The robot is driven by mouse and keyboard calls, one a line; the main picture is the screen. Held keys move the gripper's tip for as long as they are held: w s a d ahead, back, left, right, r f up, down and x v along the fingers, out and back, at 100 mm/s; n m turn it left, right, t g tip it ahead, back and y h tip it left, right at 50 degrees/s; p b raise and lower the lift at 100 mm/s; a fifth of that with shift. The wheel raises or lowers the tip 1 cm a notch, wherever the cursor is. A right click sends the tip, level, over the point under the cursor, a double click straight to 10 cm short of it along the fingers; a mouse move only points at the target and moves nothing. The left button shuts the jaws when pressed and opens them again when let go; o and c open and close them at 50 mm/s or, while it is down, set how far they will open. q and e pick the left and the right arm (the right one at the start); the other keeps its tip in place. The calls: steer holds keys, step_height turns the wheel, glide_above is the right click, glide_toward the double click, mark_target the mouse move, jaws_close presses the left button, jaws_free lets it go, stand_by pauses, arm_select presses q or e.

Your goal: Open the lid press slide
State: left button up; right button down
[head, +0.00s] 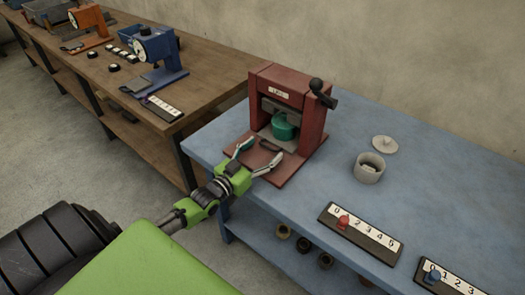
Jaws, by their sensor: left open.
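The lid press (314,136) is a dark red frame with a white label and a black lever knob at its upper right. It stands on the blue bench. A teal pot (285,127) sits inside its opening under a grey plate. A red base plate (281,175) reaches out in front, with a dark handle (270,145) near the opening that looks like the slide's. My left gripper (256,155) is open over the front of this plate. Its fingertips point toward the press, on either side of the handle, and no contact is clear. My right gripper is not in view.
On the blue bench (414,187), a grey cup (369,170), a pale lid (384,144) and two numbered boards (362,234) lie to the right. Dark rings sit on the shelf below. A wooden bench (205,87) with blue and orange presses stands at the left.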

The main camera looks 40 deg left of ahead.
arm_select(q)
steer(key=c, duration=1.6)
steer(key=shift+s, duration=0.3)
steer(key=s+p, duration=0.1)
steer(key=s, duration=0.2)
steer(key=s+p, duration=0.2)
steer(key=s, duration=0.2)
steer(key=s+a+p, duration=0.1)
steer(key=s+p, duration=0.1)
steer(key=s, duration=0.2)
steer(key=shift+s, duration=0.3)
steer(key=o, duration=1.6)
